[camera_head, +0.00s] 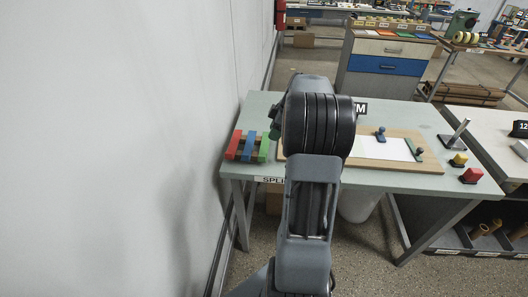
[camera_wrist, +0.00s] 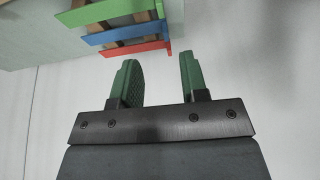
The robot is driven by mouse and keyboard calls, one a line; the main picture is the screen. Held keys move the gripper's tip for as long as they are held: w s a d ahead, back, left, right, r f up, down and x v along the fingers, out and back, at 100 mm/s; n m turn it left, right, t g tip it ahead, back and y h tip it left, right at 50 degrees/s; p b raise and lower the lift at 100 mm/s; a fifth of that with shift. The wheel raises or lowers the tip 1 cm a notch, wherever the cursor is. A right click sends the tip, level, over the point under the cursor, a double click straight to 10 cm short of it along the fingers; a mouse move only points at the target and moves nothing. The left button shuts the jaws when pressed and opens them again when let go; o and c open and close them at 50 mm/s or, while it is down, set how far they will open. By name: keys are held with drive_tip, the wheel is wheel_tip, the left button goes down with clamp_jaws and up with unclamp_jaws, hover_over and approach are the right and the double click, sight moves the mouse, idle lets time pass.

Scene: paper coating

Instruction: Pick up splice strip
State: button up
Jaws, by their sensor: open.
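Three flat strips lie side by side at the left end of the pale green table (camera_head: 258,110) in the head view: a red strip (camera_head: 233,145), a blue strip (camera_head: 248,147) and a green strip (camera_head: 264,149). They rest across wooden bars. In the wrist view the red strip (camera_wrist: 125,51), the blue strip (camera_wrist: 122,34) and the green strip (camera_wrist: 105,12) show at the top. My gripper (camera_wrist: 158,60) is open and empty, with green fingers. The fingertips appear just short of the red strip's edge, apart from it. In the head view my arm hides most of the gripper.
A white wall (camera_head: 150,150) is close on the left.

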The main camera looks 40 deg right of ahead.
hover_over(262, 156)
drive_tip(key=s+d, duration=0.1)
drive_tip(key=d, duration=0.1)
wheel_tip(262, 156, down, 7)
drive_tip(key=shift+s+p+x, duration=0.15)
drive_tip(key=shift+p+x, duration=0.4)
drive_tip(key=shift+x, duration=0.75)
drive_tip(key=shift+s+p+x, duration=0.1)
drive_tip(key=shift+p+x, duration=0.4)
drive_tip(key=shift+x, duration=0.8)
drive_tip(key=shift+a, duration=0.15)
clamp_jaws()
